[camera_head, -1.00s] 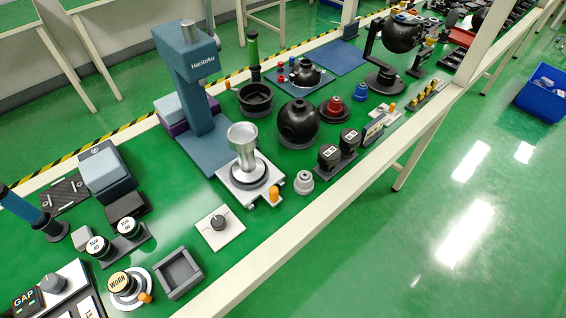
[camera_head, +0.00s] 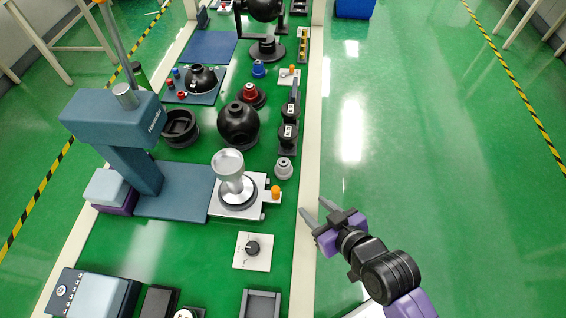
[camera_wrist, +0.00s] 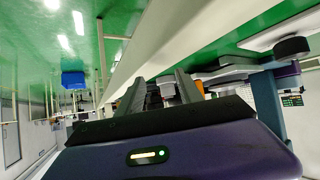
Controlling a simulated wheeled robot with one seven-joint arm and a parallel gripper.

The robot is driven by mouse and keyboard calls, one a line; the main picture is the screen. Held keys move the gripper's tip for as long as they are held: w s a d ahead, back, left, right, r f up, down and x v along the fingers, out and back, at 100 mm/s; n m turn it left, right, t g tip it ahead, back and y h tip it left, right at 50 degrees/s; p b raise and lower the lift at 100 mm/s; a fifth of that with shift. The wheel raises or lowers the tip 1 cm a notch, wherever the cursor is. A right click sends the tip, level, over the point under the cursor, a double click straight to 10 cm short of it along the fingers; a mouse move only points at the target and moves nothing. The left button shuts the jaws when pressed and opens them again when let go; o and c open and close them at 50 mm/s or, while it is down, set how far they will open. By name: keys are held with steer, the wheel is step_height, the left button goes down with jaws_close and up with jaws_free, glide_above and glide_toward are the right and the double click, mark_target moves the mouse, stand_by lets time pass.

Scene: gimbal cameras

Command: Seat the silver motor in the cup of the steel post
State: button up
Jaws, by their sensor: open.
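The small silver motor (camera_head: 284,168) stands upright on the green bench, to the right of the press base. The steel post (camera_head: 235,187) stands on a pale plate on the press base. Its round cup (camera_head: 228,162) at the top faces up and looks empty. My gripper (camera_head: 312,207) is open and empty at the bench's right edge, to the lower right of the motor and apart from it. In the wrist view my two fingers (camera_wrist: 161,86) point towards the bench, and a small grey thing, probably the motor, shows between them in the distance.
A blue press (camera_head: 120,125) overhangs left of the post. An orange knob (camera_head: 276,191) sits on the plate's right edge. A black sphere (camera_head: 238,124) and black blocks (camera_head: 288,133) stand behind the motor. A dial plate (camera_head: 252,250) lies in front. Open floor is on the right.

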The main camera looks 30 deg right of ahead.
mark_target(282, 163)
steer(key=w+r+p, duration=0.1)
steer(key=w, duration=0.3)
steer(key=w+r+n+g+y+p, duration=0.1)
steer(key=w+r, duration=0.1)
steer(key=w, duration=0.2)
steer(key=w+r+n+g+p, duration=0.1)
steer(key=w, duration=0.3)
steer(key=shift+w+r+y, duration=0.1)
steer(key=shift+r+y, duration=0.25)
steer(key=shift+y, duration=0.05)
steer(key=shift+s+f+p+x, duration=0.15)
steer(key=shift+p+x, duration=0.15)
steer(key=shift+x, duration=1.65)
steer(key=shift+s+f+p+x, duration=0.1)
steer(key=shift+p+x, duration=0.15)
steer(key=shift+x, duration=1.65)
jaws_close()
